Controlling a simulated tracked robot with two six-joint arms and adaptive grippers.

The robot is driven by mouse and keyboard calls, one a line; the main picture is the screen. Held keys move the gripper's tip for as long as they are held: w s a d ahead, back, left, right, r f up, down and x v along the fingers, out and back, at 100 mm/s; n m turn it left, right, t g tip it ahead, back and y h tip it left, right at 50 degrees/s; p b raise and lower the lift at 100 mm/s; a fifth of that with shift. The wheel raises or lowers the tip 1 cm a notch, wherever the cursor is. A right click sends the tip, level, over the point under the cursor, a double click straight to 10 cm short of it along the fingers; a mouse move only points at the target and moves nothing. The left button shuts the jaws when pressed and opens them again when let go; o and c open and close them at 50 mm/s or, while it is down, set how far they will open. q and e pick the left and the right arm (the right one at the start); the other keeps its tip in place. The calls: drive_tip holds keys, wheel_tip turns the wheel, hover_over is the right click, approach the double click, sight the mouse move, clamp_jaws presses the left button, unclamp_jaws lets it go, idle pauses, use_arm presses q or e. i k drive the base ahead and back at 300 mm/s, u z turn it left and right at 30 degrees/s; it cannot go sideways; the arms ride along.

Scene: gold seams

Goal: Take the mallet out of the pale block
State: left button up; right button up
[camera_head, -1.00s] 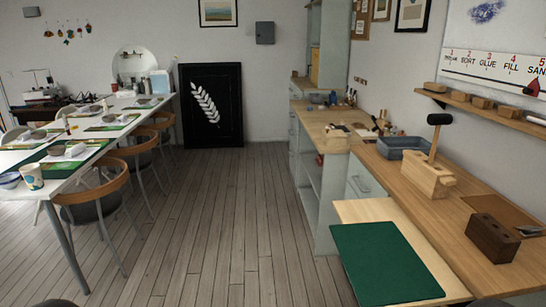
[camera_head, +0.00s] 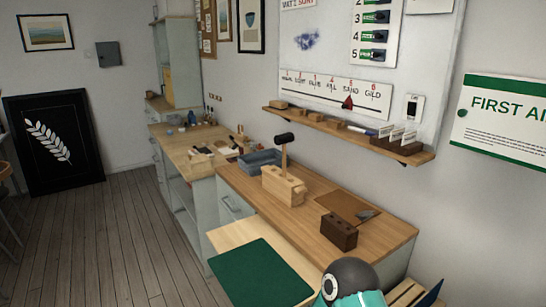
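A mallet (camera_head: 284,140) with a black head and a wooden handle stands upright in the pale block (camera_head: 283,186). The handle's lower end is hidden in the block. The pale block sits on the wooden workbench (camera_head: 300,225), near its left part. Neither of my grippers is in view.
A dark brown block with holes (camera_head: 339,231) and a brown mat (camera_head: 350,207) lie to the right on the bench. A blue-grey tub (camera_head: 260,160) stands behind the pale block. A green mat (camera_head: 258,275) covers a lower front surface. A dark rounded object (camera_head: 350,276) is at the bottom edge.

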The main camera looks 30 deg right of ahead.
sight(282, 139)
drive_tip(key=u, duration=0.6)
drive_tip(key=i, duration=3.8)
drive_tip(key=z, duration=2.85)
